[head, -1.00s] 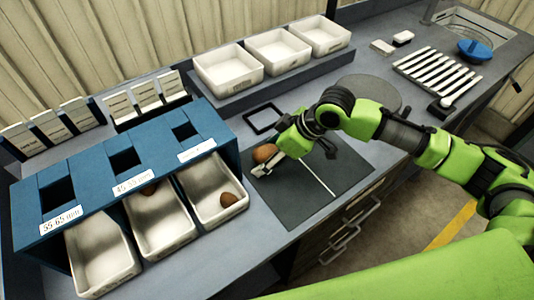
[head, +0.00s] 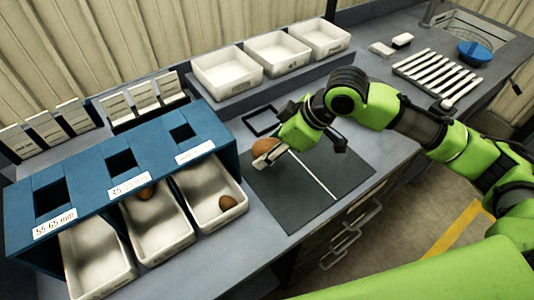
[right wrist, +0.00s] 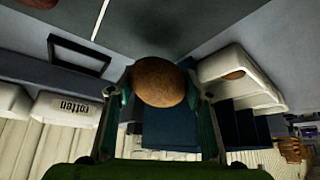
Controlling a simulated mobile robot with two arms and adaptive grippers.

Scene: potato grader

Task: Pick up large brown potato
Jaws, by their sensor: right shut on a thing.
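A large brown potato (head: 265,146) is at the left end of the dark mat (head: 312,204) in the head view. My right gripper (head: 268,155) is around it. In the right wrist view the potato (right wrist: 158,82) sits between the two fingertips, and the gripper is shut on it. Whether the potato touches the mat or is lifted off it I cannot tell. My left gripper is not in view.
The blue grader (head: 82,186) with square holes stands at the left. White trays (head: 160,238) sit under it, two holding a small brown potato (head: 228,202). Empty white bins (head: 228,72) stand at the back. A slatted white rack (head: 437,73) is at the right.

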